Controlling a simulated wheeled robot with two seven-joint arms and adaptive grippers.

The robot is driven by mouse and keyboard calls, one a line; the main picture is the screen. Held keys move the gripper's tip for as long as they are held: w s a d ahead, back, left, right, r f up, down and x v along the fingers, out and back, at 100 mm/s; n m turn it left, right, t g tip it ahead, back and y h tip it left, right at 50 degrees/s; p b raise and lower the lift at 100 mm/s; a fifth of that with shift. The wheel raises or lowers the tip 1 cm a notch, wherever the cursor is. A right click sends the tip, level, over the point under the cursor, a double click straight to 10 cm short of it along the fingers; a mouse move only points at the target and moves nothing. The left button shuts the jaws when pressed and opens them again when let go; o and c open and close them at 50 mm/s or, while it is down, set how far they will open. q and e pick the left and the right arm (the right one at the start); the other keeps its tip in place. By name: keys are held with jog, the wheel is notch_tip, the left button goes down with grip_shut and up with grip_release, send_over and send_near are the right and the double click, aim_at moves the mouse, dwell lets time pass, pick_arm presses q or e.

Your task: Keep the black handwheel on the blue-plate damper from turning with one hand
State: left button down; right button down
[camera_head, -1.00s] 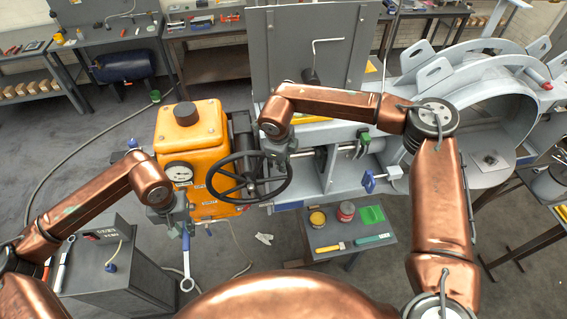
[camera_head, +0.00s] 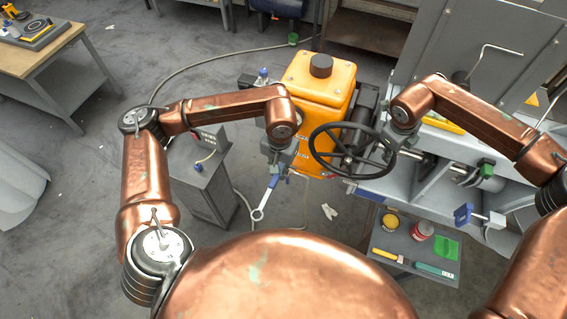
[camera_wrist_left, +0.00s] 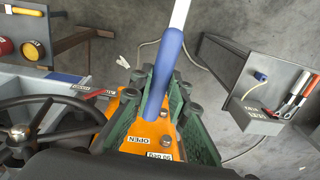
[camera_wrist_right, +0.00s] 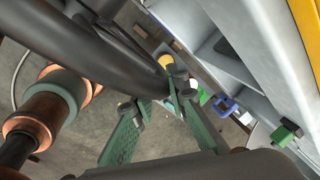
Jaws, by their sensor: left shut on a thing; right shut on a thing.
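The black handwheel (camera_head: 330,133) stands upright on the front of the orange gearbox (camera_head: 313,90), beside the grey damper body (camera_head: 425,170). My right gripper (camera_head: 393,148) is shut on the right side of its rim. In the right wrist view the thick black rim (camera_wrist_right: 95,60) runs between the green fingers (camera_wrist_right: 157,105). My left gripper (camera_head: 278,165) is shut on the blue grip of a lever (camera_head: 259,209) at the gearbox's lower left. In the left wrist view the blue grip (camera_wrist_left: 165,70) lies between the fingers, over "OPEN" lettering.
A small table (camera_head: 393,262) below the wheel holds tins, a brush and a green tray. A grey cabinet (camera_head: 205,185) stands left of the gearbox. A hose (camera_head: 190,68) crosses the floor.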

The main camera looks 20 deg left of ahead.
pick_arm(q)
jog(key=d+f+m+t+y, duration=0.3)
jog(key=d+f+m+y, duration=0.15)
jog(key=d, duration=0.45)
jog(key=d+f+m+t+y, duration=0.3)
jog(key=d+f+m, duration=0.25)
jog(key=d, duration=0.35)
jog(key=w+d+r+m+t+h, duration=0.2)
jog(key=w+d+m+t+h, duration=0.1)
jog(key=d, duration=0.5)
jog(key=w+d+r+m+t+h, duration=0.2)
jog(key=w+d+m+t+h, duration=0.2)
jog(key=d+m+t, duration=0.4)
jog(key=shift+w+t+h, duration=0.2)
jog(key=shift+t+h, duration=0.25)
jog(key=shift+t, duration=0.05)
jog(key=shift+w, duration=1.6)
jog(key=c, duration=1.8)
grip_release()
jog(key=shift+o, duration=0.2)
